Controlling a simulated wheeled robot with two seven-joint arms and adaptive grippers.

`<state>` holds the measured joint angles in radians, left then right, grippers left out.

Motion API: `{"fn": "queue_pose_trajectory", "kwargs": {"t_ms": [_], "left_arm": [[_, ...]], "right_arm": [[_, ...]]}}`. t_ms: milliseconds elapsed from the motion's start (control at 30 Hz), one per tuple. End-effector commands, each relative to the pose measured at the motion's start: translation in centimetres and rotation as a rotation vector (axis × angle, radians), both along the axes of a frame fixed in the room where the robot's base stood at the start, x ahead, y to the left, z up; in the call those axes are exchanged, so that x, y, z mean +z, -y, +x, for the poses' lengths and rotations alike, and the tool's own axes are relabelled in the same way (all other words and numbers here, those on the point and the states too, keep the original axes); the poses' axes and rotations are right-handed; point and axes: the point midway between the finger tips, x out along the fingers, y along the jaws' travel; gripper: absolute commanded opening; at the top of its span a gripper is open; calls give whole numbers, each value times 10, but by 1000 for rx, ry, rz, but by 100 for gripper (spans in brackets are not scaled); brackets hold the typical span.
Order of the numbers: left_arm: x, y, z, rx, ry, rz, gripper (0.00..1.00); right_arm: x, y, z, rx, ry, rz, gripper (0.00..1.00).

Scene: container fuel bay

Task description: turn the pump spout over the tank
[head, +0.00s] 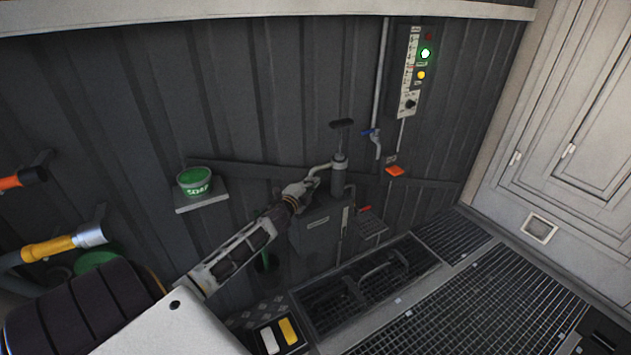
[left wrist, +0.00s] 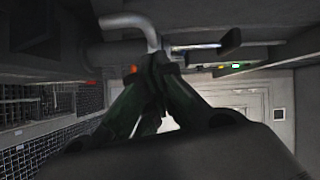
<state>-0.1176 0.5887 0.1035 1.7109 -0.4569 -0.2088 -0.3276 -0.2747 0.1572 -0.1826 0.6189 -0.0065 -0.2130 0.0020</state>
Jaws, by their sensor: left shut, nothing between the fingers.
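The hand pump (head: 339,178) stands upright on a dark grey tank (head: 318,226) against the wall, with a black T-handle (head: 342,124) on top. Its grey spout (head: 318,168) comes off the pump's upper left side and bends down toward my gripper. My left gripper (head: 311,184) is shut with nothing between its fingers, just at the spout's outer end. In the left wrist view the bent spout (left wrist: 136,21) comes down right at the closed fingertips (left wrist: 160,65); whether they touch I cannot tell. My right gripper is not in view.
A soap tub (head: 195,181) sits on a small wall shelf left of my arm. A control panel (head: 410,75) with a lit green lamp and a blue-handled valve (head: 371,133) are right of the pump. Floor grating (head: 470,300) spreads at lower right.

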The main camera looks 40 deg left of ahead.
Motion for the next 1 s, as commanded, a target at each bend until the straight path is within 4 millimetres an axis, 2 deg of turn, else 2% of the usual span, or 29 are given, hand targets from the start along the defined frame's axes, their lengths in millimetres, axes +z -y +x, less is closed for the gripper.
{"fn": "queue_pose_trajectory", "kwargs": {"t_ms": [200, 400, 1000], "left_arm": [[1, -2, -13, 0, 0, 0, 0], [1, -3, -18, -1, 0, 0, 0], [1, -3, -18, 0, 0, 0, 0]], "right_arm": [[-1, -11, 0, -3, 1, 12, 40], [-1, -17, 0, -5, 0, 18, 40], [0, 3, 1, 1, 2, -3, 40]]}}
